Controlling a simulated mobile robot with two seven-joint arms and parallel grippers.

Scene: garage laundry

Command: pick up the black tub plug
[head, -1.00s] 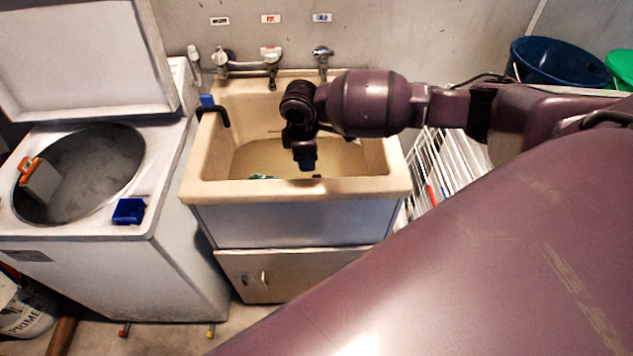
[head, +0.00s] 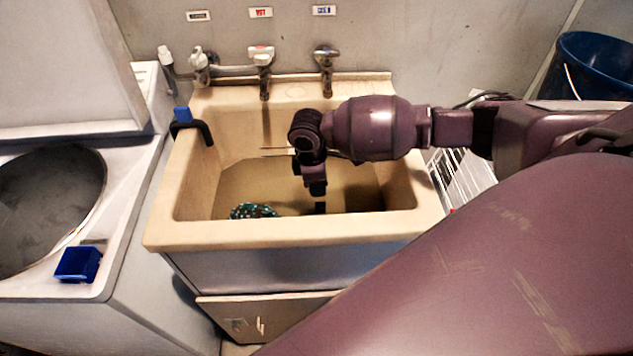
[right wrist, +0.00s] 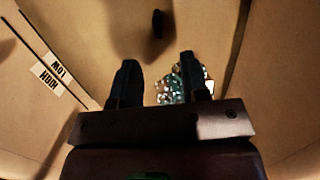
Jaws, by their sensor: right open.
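The tub (head: 295,230) is a cream utility sink in the middle of the head view. My right gripper (head: 319,205) points down inside it, with its tips low in the basin. In the right wrist view my right gripper (right wrist: 160,66) has two dark fingers apart, with no object held between them. A small dark oval thing (right wrist: 157,23) shows beyond the fingertips, near the top of that view. It may be the black tub plug, but I cannot tell for sure. I cannot make out the plug in the head view. My left gripper is out of view.
A black hook with a blue top (head: 190,125) sits on the left rim. Taps (head: 263,65) stand behind. A washer (head: 130,260) is at left.

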